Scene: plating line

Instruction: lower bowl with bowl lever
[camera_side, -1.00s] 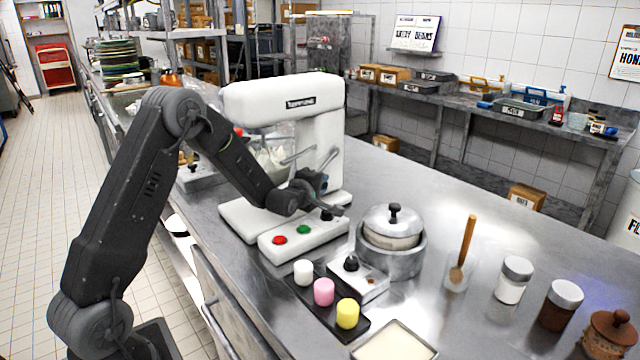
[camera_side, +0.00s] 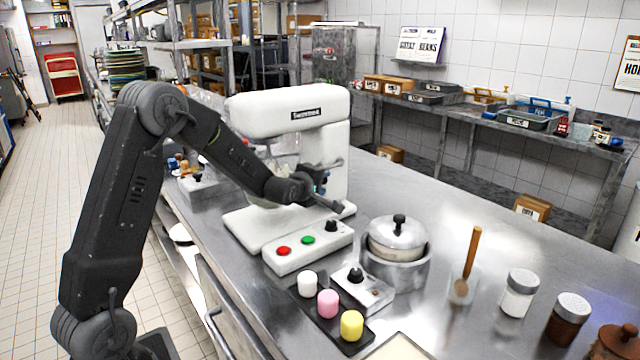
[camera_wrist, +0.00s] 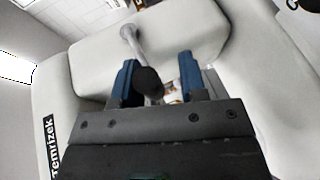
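A white stand mixer (camera_side: 285,120) stands on the steel counter. In the wrist view its grey bowl lever (camera_wrist: 130,40) reaches toward the camera and ends in a black knob (camera_wrist: 147,82). My gripper (camera_wrist: 156,78) is open, with one blue finger on each side of the knob. The knob is nearer the left finger, with a gap on the right. In the side view my gripper (camera_side: 320,184) is beside the mixer's column, above its base. The bowl is largely hidden behind my arm in the side view.
The mixer's base carries a red button (camera_side: 284,251), a green button (camera_side: 308,240) and a black knob (camera_side: 331,226). A lidded pot (camera_side: 397,240) stands to the right. A black tray (camera_side: 301,309) with small coloured pots is in front. Jars stand further right.

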